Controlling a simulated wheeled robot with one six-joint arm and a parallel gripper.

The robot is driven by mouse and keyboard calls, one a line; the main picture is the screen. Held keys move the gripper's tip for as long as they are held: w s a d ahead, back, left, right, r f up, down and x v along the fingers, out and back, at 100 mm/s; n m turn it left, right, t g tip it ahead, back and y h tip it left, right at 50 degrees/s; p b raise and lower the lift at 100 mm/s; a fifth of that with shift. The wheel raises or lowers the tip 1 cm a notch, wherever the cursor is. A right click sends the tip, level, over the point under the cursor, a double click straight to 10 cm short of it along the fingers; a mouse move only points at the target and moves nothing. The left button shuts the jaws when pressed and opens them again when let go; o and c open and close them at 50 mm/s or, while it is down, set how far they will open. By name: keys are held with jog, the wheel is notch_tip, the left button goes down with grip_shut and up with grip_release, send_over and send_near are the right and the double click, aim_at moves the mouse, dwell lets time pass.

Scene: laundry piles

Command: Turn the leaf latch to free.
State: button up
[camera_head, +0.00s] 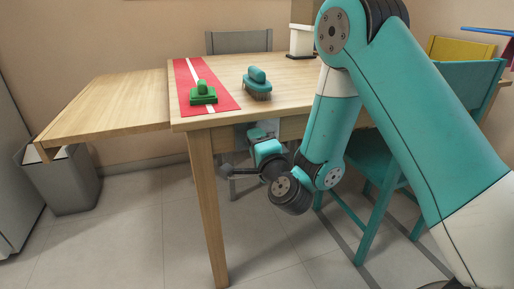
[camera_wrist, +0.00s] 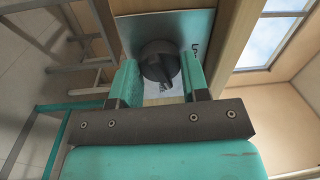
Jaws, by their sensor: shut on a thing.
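The leaf latch (camera_wrist: 159,58) is a dark round knob on a pale metal plate (camera_wrist: 125,30) under the table in the wrist view. My gripper (camera_wrist: 160,66) has its teal fingers on both sides of the knob and is shut on it. A small dark mark sits on the plate right of the knob; I cannot read it. In the head view my gripper (camera_head: 258,134) reaches under the front edge of the table, and the latch is hidden there. The table leaf (camera_head: 110,103) stands out at the left, about level with the tabletop.
The wooden table (camera_head: 290,78) carries a red runner (camera_head: 226,103), a green block-like item (camera_head: 203,94) and a teal-handled brush (camera_head: 257,84). A table leg (camera_head: 205,190) stands left of my gripper. A grey bin (camera_head: 62,182) stands below the leaf. Teal chair (camera_head: 370,165) at right.

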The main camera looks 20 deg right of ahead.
jog(key=shift+m+h+b, duration=0.3)
jog(key=shift+m+b, duration=0.2)
jog(key=shift+m, duration=1.6)
jog(key=o, duration=0.9)
